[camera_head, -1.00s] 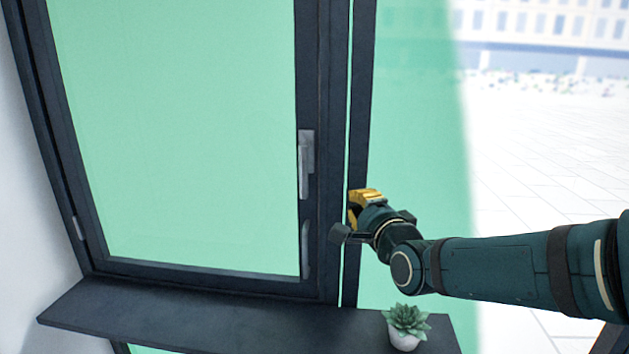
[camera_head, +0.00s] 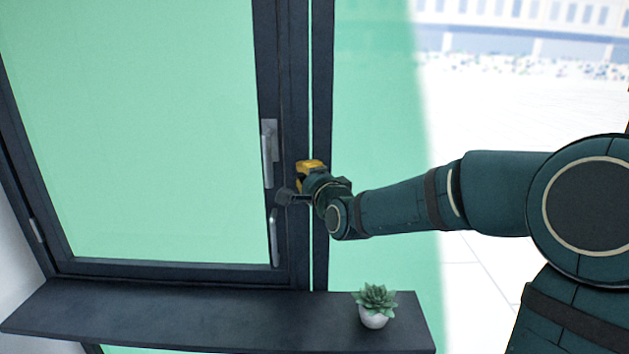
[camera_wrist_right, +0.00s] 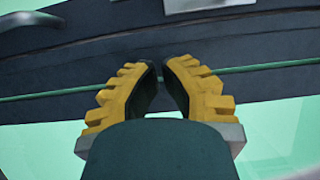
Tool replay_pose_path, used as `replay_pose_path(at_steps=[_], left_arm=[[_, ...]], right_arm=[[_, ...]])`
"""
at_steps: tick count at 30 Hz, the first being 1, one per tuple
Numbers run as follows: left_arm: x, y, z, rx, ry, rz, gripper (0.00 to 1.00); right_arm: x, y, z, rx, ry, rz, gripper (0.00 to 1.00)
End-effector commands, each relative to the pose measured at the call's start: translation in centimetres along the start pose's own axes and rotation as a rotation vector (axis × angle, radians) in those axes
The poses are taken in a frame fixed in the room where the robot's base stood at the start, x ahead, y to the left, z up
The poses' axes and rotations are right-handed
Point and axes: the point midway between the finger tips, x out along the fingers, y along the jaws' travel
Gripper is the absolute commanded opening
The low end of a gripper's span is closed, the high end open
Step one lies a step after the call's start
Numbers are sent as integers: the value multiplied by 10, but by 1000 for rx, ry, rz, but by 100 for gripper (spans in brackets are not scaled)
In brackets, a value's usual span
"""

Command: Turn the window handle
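The window handle (camera_head: 269,150) is a light grey plate with a lever hanging down, on the right side of the dark window frame. Its light metal part shows cut off at the top edge of the wrist view (camera_wrist_right: 205,4). My right gripper (camera_head: 294,180) is beside the frame's edge, right of the handle's lower end and apart from it. In the wrist view its yellow fingers with dark pads (camera_wrist_right: 161,66) stand a narrow gap apart with nothing between them. My left gripper is out of view.
A slim grey pull (camera_head: 274,237) sits on the frame below the handle. A dark sill (camera_head: 190,318) juts out underneath, with a potted succulent (camera_head: 374,305) near its right end. Green glass (camera_head: 370,110) fills the pane right of the frame.

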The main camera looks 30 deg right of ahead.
Motion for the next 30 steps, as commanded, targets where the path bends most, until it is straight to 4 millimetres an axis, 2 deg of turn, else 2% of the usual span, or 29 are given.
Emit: replay_pose_path(at_steps=[2,6,12,24,30], left_arm=[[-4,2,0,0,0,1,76],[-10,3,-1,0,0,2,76],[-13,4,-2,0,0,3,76],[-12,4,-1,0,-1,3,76],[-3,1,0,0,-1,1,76]], right_arm=[[12,-1,4,2,-3,0,0],[15,-1,25,1,-4,1,0],[18,0,38,1,-2,0,0],[18,0,40,1,-1,-1,0],[26,3,42,25,-1,-13,0]])
